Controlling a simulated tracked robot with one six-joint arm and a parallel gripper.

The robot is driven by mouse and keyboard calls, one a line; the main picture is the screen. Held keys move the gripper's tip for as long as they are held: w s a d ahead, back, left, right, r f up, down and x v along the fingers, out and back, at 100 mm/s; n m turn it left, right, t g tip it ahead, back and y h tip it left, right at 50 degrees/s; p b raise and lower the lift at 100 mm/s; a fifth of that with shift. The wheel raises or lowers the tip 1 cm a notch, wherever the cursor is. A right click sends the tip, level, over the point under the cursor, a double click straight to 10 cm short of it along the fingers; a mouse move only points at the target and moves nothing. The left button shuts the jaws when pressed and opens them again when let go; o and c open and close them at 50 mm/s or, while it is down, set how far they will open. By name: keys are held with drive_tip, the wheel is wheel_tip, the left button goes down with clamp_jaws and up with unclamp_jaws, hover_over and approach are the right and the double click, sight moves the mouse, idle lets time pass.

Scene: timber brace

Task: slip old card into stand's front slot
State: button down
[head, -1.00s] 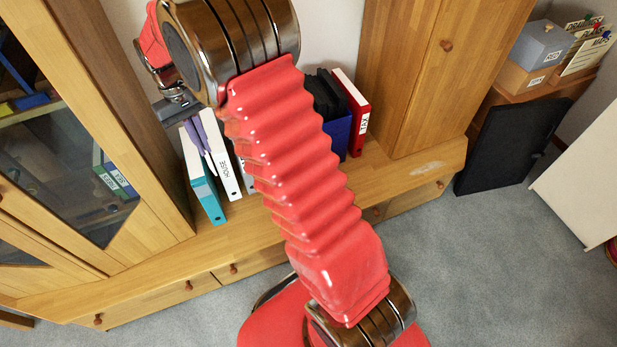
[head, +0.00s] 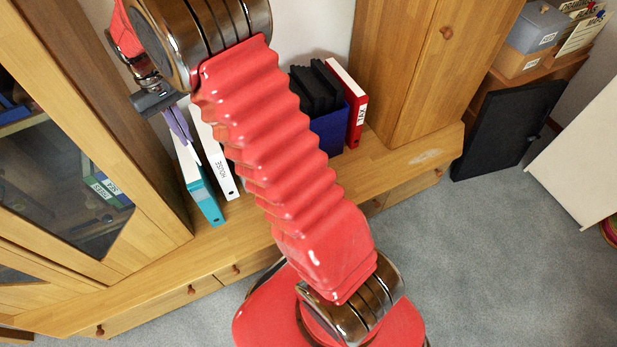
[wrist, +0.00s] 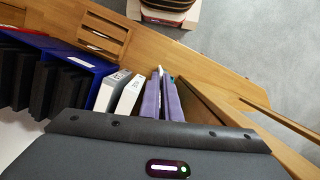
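My gripper's purple fingers show at the left in the head view (head: 180,124) and close together in the wrist view (wrist: 161,97). They are above the bench beside the upright binders. Only a narrow gap shows between them, and I cannot tell whether something thin is held there. A blue holder with black upright dividers (head: 328,130) stands on the bench; it also shows at the left of the wrist view (wrist: 86,58). I cannot tell whether it is the stand. I cannot make out the old card.
A teal binder (head: 203,195) and a white HOUSE binder (head: 222,164) lean on the wooden bench (head: 262,222). A red TAX binder (head: 354,118) stands beside the blue holder. Glass-doored and wooden cabinets flank the bench. Grey and tan boxes (head: 537,28) are at upper right. Carpet is open at right.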

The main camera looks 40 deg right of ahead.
drive_tip(key=shift+d, duration=0.15)
drive_tip(key=s+d+f+m+y, duration=0.1)
drive_tip(key=d+f+m, duration=0.6)
drive_tip(key=d+f, duration=0.4)
drive_tip(key=s+d+f+m+t, duration=0.1)
drive_tip(key=s+d+f+m, duration=0.6)
drive_tip(key=f, duration=0.4)
drive_tip(key=s+d+f+m+t+y, duration=0.1)
drive_tip(key=s+d+f+m, duration=0.6)
drive_tip(key=s+d+f, duration=0.2)
drive_tip(key=shift+d+f+t, duration=0.4)
drive_tip(key=shift+d+f, duration=0.05)
drive_tip(key=shift+f, duration=0.5)
drive_tip(key=shift+w+a, duration=0.1)
